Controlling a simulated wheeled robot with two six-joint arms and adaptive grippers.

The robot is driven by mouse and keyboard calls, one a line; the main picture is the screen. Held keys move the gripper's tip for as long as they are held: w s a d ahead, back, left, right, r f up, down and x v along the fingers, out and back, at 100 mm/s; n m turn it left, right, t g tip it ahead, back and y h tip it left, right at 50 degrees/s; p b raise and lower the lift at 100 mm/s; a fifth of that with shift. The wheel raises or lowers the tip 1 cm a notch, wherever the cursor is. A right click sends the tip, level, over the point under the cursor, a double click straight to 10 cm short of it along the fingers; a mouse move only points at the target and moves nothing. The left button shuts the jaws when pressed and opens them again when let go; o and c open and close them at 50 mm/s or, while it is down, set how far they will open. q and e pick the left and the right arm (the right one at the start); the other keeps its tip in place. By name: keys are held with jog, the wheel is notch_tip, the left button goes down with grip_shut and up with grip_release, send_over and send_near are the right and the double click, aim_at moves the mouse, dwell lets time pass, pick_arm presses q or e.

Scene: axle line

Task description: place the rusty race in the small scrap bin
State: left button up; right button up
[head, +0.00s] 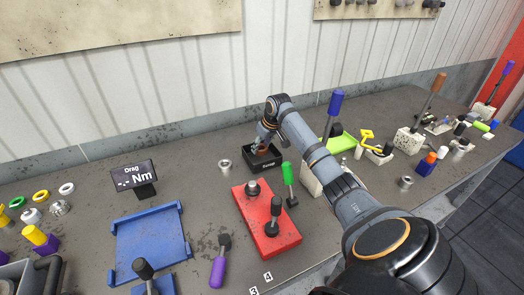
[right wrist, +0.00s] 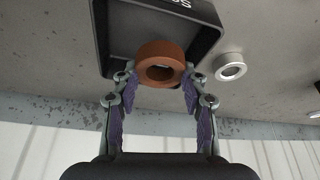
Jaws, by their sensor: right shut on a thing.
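The rusty race (right wrist: 161,63) is a thick brown ring, held between the fingertips of my right gripper (right wrist: 158,84) in the right wrist view. In the head view the race (head: 263,152) shows small and partly hidden by my right gripper (head: 265,145). The small scrap bin (head: 268,165) is a black open box with white lettering on its front, standing on the bench. My right gripper points down over its opening, with the race at the mouth; I cannot tell whether it touches the floor. The bin (right wrist: 187,14) also shows behind the race. My left gripper is out of view.
A silver ring (head: 225,165) stands just left of the bin. A red fixture (head: 258,220) and a green-handled tool (head: 288,176) are in front of it. A blue tray (head: 150,240) and a torque display (head: 134,175) are further left. A cluttered row of parts lies right.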

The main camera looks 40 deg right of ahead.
aim_at(260, 158)
jog(key=shift+w+d+f, duration=0.25)
jog(key=shift+d+f, duration=0.1)
jog(key=shift+f, duration=0.2)
jog(key=shift+w+d+f, duration=0.25)
jog(key=shift+d+f, duration=0.05)
jog(key=shift+f, duration=0.2)
notch_tip(260, 158, down, 2)
jog(key=shift+f+p, duration=0.2)
jog(key=shift+p, duration=0.45)
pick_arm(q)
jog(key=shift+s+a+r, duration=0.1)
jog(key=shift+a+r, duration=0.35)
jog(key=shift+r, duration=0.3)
pick_arm(e)
jog(key=shift+f, duration=0.25)
jog(key=shift+f, duration=0.15)
jog(key=o, duration=1.3)
pick_arm(q)
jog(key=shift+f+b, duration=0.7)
jog(key=shift+b, duration=0.05)
pick_arm(e)
jog(key=v, duration=1.2)
